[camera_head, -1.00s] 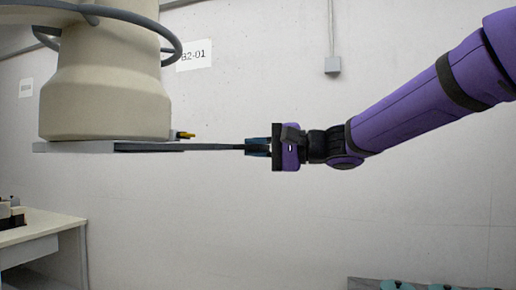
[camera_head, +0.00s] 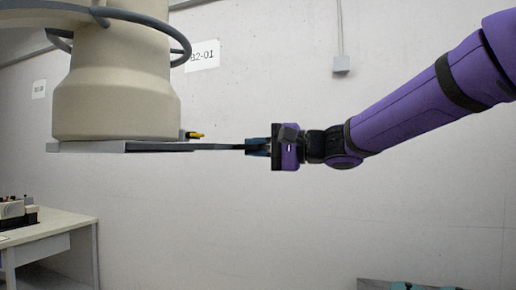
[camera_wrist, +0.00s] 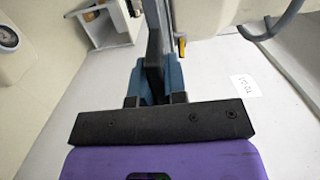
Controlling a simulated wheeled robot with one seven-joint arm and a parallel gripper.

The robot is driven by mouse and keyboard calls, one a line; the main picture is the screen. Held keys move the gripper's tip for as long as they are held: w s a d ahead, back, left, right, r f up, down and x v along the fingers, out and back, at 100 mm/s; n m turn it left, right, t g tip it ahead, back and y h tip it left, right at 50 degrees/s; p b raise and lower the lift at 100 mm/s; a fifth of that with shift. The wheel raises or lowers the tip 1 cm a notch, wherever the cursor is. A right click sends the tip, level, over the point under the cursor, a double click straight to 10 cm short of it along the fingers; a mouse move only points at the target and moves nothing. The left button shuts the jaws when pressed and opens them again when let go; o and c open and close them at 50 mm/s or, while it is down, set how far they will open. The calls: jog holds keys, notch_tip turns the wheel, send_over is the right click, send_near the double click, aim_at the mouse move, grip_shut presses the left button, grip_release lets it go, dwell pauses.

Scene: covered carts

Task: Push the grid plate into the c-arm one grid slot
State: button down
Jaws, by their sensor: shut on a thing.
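The c-arm one head (camera_head: 117,95) is a large cream housing at the upper left in the head view. A flat grey slot plate (camera_head: 85,147) runs along its underside. The dark, thin grid plate (camera_head: 215,147) reaches from the slot's right side to my gripper, edge-on and about level. Its left part is hidden in the slot, so I cannot tell how deep it sits. My gripper (camera_head: 257,147) is shut on its right end. In the wrist view the blue fingers (camera_wrist: 155,82) pinch the dark grid plate (camera_wrist: 154,50), which runs away toward the housing.
A yellow lever (camera_head: 195,135) sticks out beside the slot. A grey ring handle (camera_head: 135,20) curves around the housing above. A table (camera_head: 50,230) with equipment stands at the lower left.

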jog(key=shift+w+x, duration=0.25)
jog(key=shift+x, duration=2.5)
jog(key=shift+w+x, duration=0.25)
jog(key=shift+x, duration=2.55)
jog(key=shift+w+x, duration=0.2)
jog(key=shift+x, duration=2.55)
